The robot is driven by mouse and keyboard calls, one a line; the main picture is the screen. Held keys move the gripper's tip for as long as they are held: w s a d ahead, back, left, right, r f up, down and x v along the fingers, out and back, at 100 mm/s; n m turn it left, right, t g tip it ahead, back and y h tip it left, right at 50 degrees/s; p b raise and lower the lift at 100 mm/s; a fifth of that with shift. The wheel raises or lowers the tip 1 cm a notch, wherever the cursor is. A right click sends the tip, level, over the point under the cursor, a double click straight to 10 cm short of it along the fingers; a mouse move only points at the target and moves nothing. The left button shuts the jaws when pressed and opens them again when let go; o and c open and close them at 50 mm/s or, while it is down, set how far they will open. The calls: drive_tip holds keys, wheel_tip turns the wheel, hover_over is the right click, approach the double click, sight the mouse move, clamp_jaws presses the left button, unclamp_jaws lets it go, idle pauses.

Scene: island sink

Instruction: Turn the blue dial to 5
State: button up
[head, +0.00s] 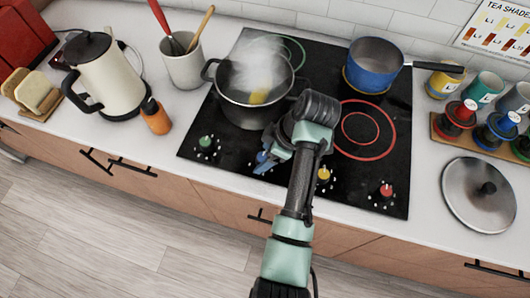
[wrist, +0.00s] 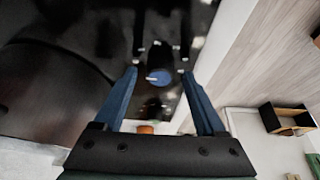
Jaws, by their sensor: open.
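The blue dial (head: 261,157) sits near the front edge of the black cooktop (head: 230,160), partly hidden behind my gripper (head: 268,163) in the head view. In the wrist view the blue dial (wrist: 158,77) lies ahead, between the two blue fingers. My gripper (wrist: 158,85) is open and empty there, with a finger on each side of the dial's line. I cannot tell whether a finger touches it. Small white marks surround the dial, but its setting is too small to read.
A green dial (head: 205,142), a yellow dial (head: 323,174) and a red dial (head: 386,190) are on the same cooktop. A steaming dark pot (head: 245,108) stands close behind my gripper. A blue pan (head: 374,65) stands at the back right. A lid (head: 478,195) lies on the right counter.

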drive_tip(key=shift+a+f, duration=0.1)
drive_tip(key=shift+f, duration=0.1)
clamp_jaws()
idle(0.3)
